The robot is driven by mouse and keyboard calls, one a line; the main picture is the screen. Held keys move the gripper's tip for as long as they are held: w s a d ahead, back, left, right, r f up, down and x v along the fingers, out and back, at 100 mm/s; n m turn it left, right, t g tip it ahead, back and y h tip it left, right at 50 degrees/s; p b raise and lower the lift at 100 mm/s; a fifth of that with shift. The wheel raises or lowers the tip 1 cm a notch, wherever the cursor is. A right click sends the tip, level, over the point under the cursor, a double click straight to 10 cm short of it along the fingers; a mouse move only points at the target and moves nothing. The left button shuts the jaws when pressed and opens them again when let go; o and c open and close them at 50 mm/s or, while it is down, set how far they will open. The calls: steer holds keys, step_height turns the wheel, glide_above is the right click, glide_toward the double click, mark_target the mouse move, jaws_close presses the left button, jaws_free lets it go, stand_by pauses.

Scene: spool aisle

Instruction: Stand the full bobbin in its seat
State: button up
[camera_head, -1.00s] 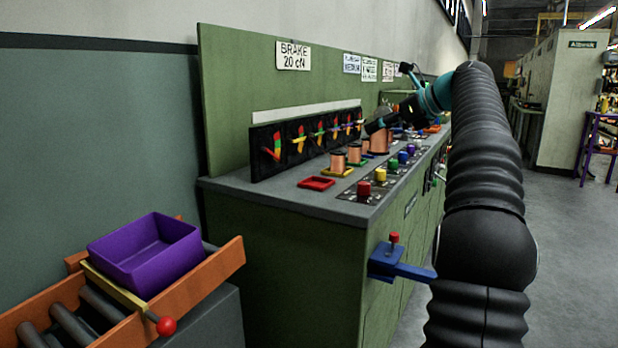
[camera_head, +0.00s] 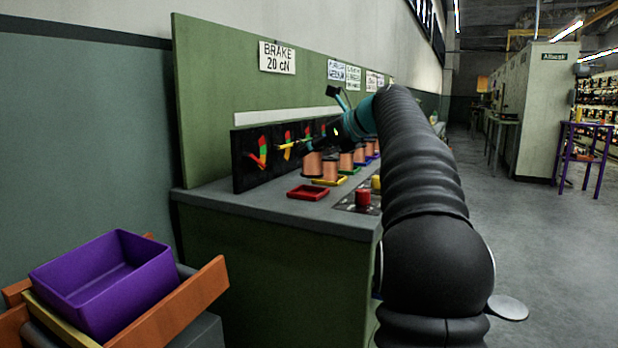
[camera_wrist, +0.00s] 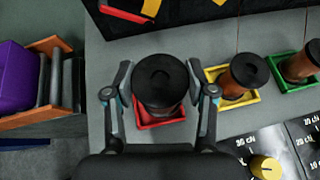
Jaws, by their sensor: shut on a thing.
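My gripper (camera_wrist: 160,100) is shut on the full bobbin (camera_wrist: 160,80), with one finger on each side. The bobbin is upright, with a dark round top and copper winding. The bobbin also shows in the head view (camera_head: 312,164), above the table and apart from the red seat. The red square seat (camera_head: 308,192) looks empty in the head view. In the wrist view the red seat (camera_wrist: 160,124) shows partly under the bobbin, which hides its middle. My gripper in the head view (camera_head: 330,140) is small and dark, so its fingers are hard to make out.
A yellow seat (camera_wrist: 250,98) with its own bobbin (camera_wrist: 245,72) stands close to the right. A green seat (camera_wrist: 284,84) follows. A dark panel with coloured gauges (camera_head: 262,158) stands behind. Knobs (camera_head: 362,197) sit in front. A purple bin (camera_head: 110,285) is at left.

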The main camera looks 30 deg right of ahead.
mark_target(318, 162)
steer(key=shift+w+a+f, duration=0.15)
steer(key=shift+a+f, duration=0.2)
steer(key=shift+a, duration=0.2)
steer(key=shift+f+b, duration=1.05)
steer(key=shift+f, duration=0.9)
steer(key=o, duration=1.4)
steer(key=shift+f, duration=0.1)
steer(key=shift+d+r, duration=0.1)
steer(key=shift+r, duration=0.1)
steer(key=p+v, duration=0.2)
steer(key=v, duration=0.9)
steer(key=shift+s, duration=0.45)
